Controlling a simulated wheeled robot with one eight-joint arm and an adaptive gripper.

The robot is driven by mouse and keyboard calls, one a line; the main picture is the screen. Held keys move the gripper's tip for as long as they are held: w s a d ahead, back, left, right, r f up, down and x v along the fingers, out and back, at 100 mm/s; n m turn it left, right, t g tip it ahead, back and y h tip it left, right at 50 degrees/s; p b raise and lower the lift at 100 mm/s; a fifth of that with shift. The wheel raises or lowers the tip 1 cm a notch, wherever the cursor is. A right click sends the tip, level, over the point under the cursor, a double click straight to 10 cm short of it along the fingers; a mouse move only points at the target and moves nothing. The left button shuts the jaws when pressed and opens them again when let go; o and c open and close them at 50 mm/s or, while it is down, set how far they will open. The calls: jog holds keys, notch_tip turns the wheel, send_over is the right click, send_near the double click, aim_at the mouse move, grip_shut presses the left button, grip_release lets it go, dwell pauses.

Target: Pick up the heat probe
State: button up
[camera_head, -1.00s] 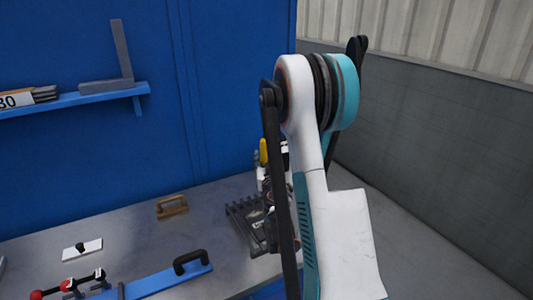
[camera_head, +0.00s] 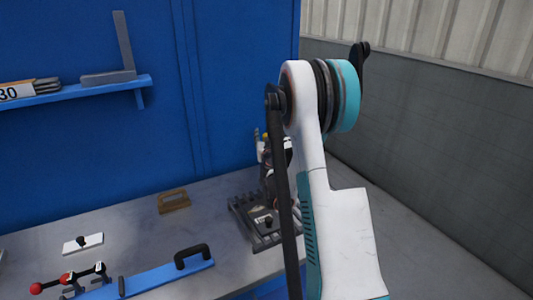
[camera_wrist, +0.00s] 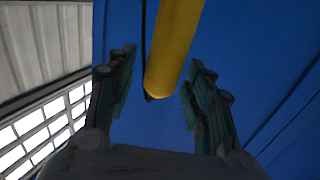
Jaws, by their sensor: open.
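A yellow rod-shaped thing (camera_wrist: 172,45), which looks to be the heat probe, enters the wrist view from the top and ends in a dark tip. My gripper (camera_wrist: 162,62) is open, with one finger on each side of the rod. Gaps show between the fingers and the rod, and nothing is gripped. In the head view my gripper (camera_head: 261,146) is partly behind my own arm, above the back right of the bench. Only a small orange-yellow spot (camera_head: 265,136) shows there; the rest of the rod is hidden.
A dark slotted rack (camera_head: 245,215) stands on the grey bench (camera_head: 150,225), close below my gripper. A brown wooden-looking block (camera_head: 173,203), a white plate with a black knob (camera_head: 90,242) and a blue bar with a black handle (camera_head: 150,281) lie to the left. A blue wall rises behind.

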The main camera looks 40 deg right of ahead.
grip_shut()
jog(key=shift+r, duration=0.15)
